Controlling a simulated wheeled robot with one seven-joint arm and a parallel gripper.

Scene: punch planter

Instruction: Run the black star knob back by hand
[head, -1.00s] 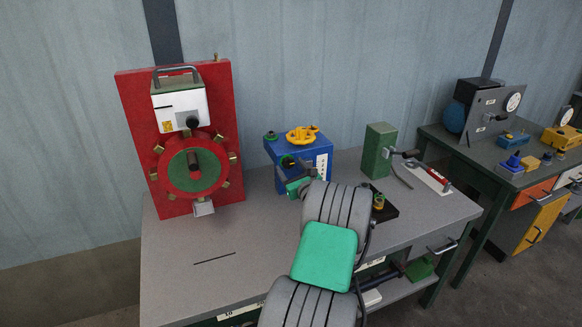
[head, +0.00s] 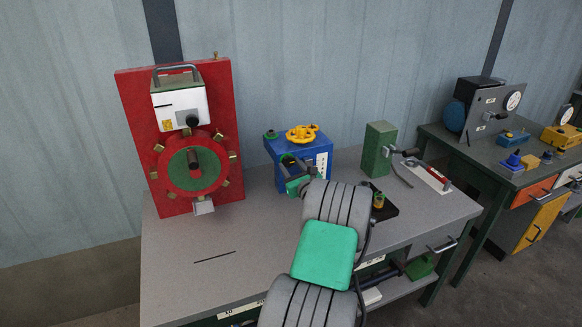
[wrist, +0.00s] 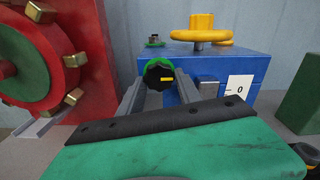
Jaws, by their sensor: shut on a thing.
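The black star knob (wrist: 159,74) has a yellow mark on its face and sits in front of a green ring (wrist: 155,62) on the front of the blue box (wrist: 222,68). My gripper (wrist: 160,82) is shut on the black star knob, one finger on each side of it. In the head view my gripper (head: 292,170) is at the front left of the blue box (head: 317,158), and it mostly hides the knob there.
A yellow handwheel (head: 301,134) tops the blue box. A red panel (head: 225,110) with a red and green wheel (head: 176,178) stands at left. A green block (head: 378,149) stands at right.

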